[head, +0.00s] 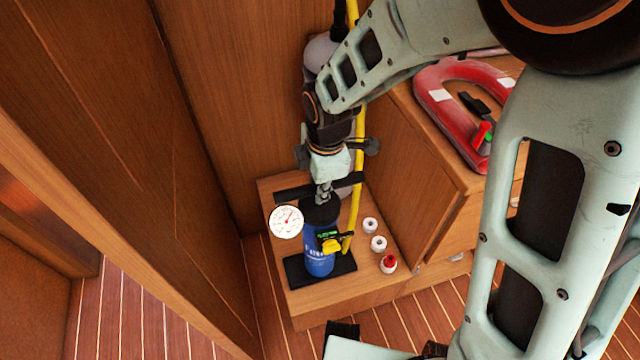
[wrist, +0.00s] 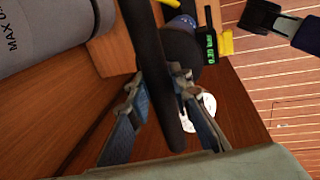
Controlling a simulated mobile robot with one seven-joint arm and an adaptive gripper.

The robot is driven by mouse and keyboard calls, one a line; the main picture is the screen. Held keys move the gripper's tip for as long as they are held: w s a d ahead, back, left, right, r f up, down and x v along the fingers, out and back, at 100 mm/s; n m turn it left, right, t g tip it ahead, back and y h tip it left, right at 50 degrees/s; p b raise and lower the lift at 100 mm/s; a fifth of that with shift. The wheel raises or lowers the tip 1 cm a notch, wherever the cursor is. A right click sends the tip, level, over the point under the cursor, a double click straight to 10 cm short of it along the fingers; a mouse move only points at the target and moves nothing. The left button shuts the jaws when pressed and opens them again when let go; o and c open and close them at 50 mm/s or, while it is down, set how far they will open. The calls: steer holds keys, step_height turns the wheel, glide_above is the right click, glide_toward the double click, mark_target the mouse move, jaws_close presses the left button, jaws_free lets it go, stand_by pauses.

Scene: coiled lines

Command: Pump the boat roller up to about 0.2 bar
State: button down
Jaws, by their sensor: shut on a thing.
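A blue hand pump (head: 318,250) stands upright on a black foot plate on a low wooden step. Its black crossbar handle (head: 292,193) sits close above the pump's top; it runs between my fingers in the wrist view (wrist: 150,70). My gripper (head: 323,188) is shut on this handle from above. A round white gauge (head: 286,222) is at the pump's left; its small needle is hard to read. A green-lit display (wrist: 210,44) is on the pump, its digits unclear. A yellow hose (head: 358,130) rises from the pump. The grey boat roller (wrist: 45,40), marked "MAX 0...", is partly hidden behind my arm.
Three small white caps or fittings (head: 378,243), one red-topped, stand right of the pump. A wooden cabinet (head: 415,170) rises on the right, bearing a red horseshoe buoy (head: 435,85). A wooden panel (head: 110,150) closes the left side. Striped floor (head: 125,310) lies in front.

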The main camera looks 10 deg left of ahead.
mark_target(323, 210)
steer(key=c, duration=1.7)
jaws_free()
steer(key=shift+s+f, duration=0.1)
steer(key=shift+f, duration=0.2)
steer(key=shift+c, duration=0.2)
steer(key=shift+r, duration=0.1)
steer(key=shift+r, duration=0.6)
steer(key=v, duration=1.1)
steer(key=shift+d, duration=0.2)
